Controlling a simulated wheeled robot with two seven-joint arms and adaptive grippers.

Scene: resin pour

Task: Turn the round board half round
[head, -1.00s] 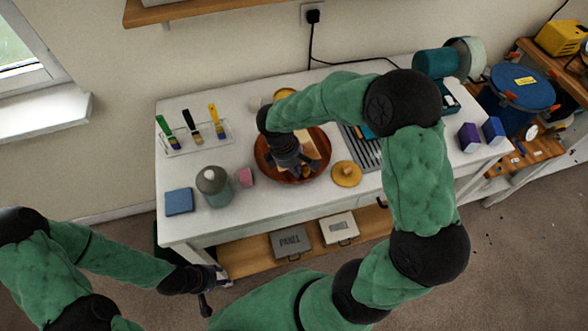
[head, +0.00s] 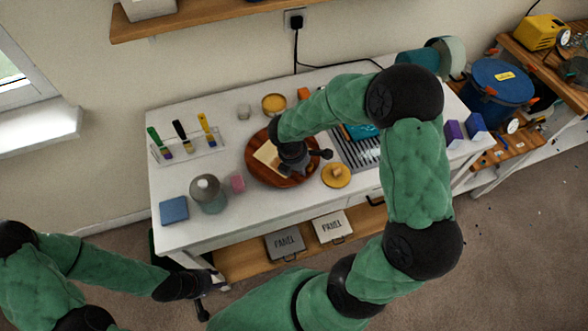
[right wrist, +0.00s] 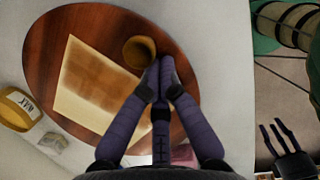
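The round board (head: 256,172) is a reddish-brown wooden disc on the white table. A pale panel with a brown middle (right wrist: 100,86) lies on it, and shows left of my right gripper in the head view. A short, round yellow-brown peg or cup (right wrist: 139,52) stands on the board near its rim. My right gripper (right wrist: 160,76) points down over the board, fingertips together beside that peg, with nothing visible between them. Whether they touch it is unclear. My left gripper (head: 208,287) is off the table's front left corner, fingers apart and empty.
A wax tin (head: 273,104) stands behind, with a brush rack (head: 188,148) at back left. A slatted rack (head: 358,150) lies right.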

